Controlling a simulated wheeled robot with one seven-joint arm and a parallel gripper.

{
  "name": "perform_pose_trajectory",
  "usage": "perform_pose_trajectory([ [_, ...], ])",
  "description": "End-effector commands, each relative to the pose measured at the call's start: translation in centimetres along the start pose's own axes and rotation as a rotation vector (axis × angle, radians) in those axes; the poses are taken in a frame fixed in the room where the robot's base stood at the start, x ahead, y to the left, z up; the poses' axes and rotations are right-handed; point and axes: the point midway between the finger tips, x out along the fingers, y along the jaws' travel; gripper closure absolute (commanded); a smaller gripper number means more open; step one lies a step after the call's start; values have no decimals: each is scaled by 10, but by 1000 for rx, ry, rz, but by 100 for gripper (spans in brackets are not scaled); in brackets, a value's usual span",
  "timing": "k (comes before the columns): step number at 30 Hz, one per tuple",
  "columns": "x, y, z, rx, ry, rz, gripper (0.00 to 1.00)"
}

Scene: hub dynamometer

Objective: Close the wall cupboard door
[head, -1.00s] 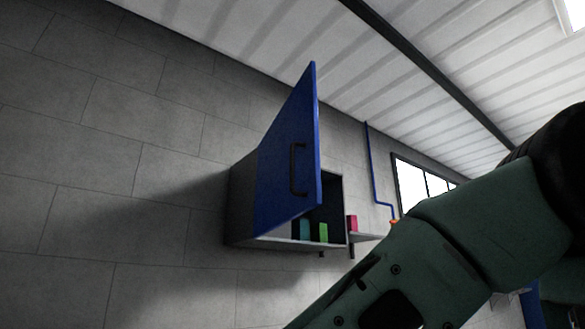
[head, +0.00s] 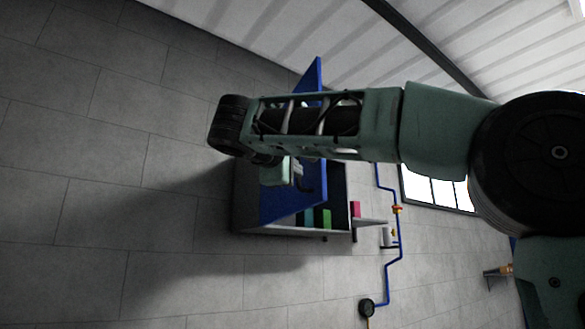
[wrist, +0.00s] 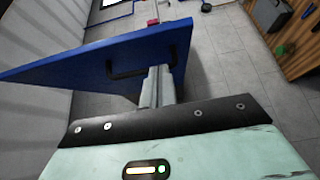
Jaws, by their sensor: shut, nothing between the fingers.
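The wall cupboard (head: 342,228) hangs on the grey block wall, with its blue door (head: 292,206) standing open. My arm crosses in front and hides the middle of the door and its handle in the head view. The door (wrist: 60,66) fills the upper left of the wrist view, with its dark handle (wrist: 126,70) in sight. My gripper (wrist: 158,80) is shut and empty, its fingers close to the handle at the handle side of the door. I cannot tell whether they touch the door. In the head view my gripper (head: 299,180) is partly covered by my arm.
Green (head: 325,219) and teal items stand inside the cupboard. A small shelf (head: 371,222) with a pink item (head: 356,209) is right of it. A blue pipe (head: 388,268) runs down the wall. A wooden cabinet (wrist: 285,45) is at upper right in the wrist view.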

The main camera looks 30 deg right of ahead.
Motion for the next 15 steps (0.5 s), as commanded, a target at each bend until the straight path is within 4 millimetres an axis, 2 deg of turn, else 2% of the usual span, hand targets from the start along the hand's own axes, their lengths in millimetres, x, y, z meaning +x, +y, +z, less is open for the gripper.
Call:
perform_pose_trajectory([
  [3, 23, 4, 1, -2, -3, -1, 100],
  [9, 54, 2, 0, -2, -1, -2, 100],
  [15, 70, 0, -1, -1, 2, -2, 100],
])
